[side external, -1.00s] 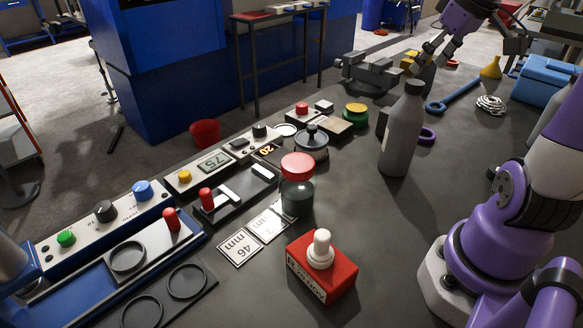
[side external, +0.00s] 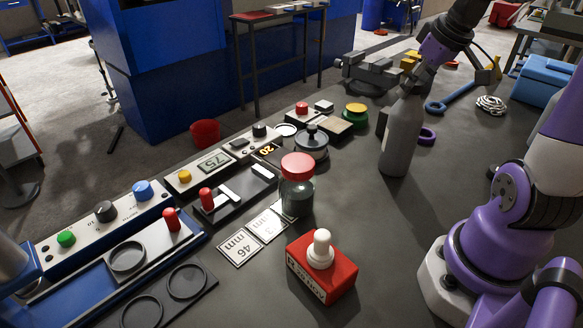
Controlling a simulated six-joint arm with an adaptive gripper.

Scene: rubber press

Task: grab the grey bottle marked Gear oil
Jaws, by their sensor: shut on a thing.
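The grey bottle (side external: 400,140) stands upright on the dark table, right of the middle in the side view. No Gear oil marking can be read on the side that shows. My gripper (side external: 412,84) has come down on the bottle's top and is shut on it around the neck and cap. The fingers hide the cap. The bottle's base appears to rest on the table.
A blue wrench (side external: 452,97) and a purple ring (side external: 427,136) lie right of the bottle. A grey vise (side external: 362,72) stands behind it. A red-lidded jar (side external: 297,190) and a red box (side external: 322,268) stand nearer the camera. Table between jar and bottle is clear.

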